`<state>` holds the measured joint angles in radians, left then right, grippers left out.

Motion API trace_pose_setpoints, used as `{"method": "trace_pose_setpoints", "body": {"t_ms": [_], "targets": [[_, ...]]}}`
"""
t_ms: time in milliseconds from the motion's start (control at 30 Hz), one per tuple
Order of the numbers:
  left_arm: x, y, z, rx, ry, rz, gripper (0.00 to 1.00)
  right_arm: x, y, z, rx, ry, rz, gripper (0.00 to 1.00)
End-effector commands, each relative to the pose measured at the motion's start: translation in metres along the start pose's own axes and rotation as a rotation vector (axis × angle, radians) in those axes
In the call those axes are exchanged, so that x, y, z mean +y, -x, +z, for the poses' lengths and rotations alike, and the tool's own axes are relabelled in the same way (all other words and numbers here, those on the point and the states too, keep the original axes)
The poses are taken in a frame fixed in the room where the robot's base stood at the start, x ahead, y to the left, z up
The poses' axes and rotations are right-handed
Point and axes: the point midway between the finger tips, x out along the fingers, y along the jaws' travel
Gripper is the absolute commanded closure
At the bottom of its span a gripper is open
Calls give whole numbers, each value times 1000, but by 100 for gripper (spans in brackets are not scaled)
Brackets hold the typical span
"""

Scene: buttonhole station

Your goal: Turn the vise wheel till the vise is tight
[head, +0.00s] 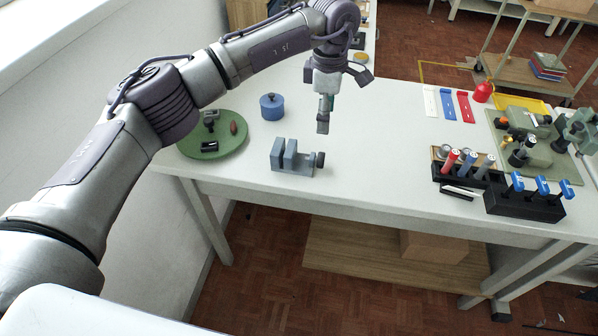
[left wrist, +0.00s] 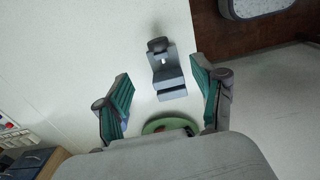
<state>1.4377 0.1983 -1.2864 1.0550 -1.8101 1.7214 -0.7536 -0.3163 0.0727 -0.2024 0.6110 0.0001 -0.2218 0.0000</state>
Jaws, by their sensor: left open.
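The blue-grey vise (head: 288,158) stands on the white table near its front edge. Its dark wheel (head: 320,159) is on its right end. In the left wrist view the vise (left wrist: 168,78) lies beyond the fingers, with the wheel (left wrist: 157,44) at its upper end. My left gripper (head: 323,125) hangs pointing down above and behind the wheel, apart from it. In the left wrist view its teal-padded fingers (left wrist: 160,80) are spread wide with nothing between them. The vise jaw gap is hard to judge. My right gripper is not in view.
A green round tray (head: 232,148) with small items sits left of the vise. A blue lidded pot (head: 272,107) stands behind it. Black racks (head: 530,205) of blue- and red-handled tools stand at the right. The table between vise and racks is clear.

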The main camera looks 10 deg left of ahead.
Motion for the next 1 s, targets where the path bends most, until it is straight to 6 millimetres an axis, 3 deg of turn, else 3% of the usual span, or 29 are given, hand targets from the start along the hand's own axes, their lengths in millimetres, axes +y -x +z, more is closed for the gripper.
{"method": "trace_pose_setpoints", "body": {"t_ms": [167, 300, 700, 1000], "targets": [[0, -14, -2, 12, 1, -4, 31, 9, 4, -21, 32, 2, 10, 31], [0, -41, -2, 10, 2, -6, 31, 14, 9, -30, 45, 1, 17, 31], [0, -119, -2, 7, 3, -5, 31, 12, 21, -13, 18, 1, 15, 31], [0, -137, -2, 7, 2, -2, 31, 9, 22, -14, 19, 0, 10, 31]]}}
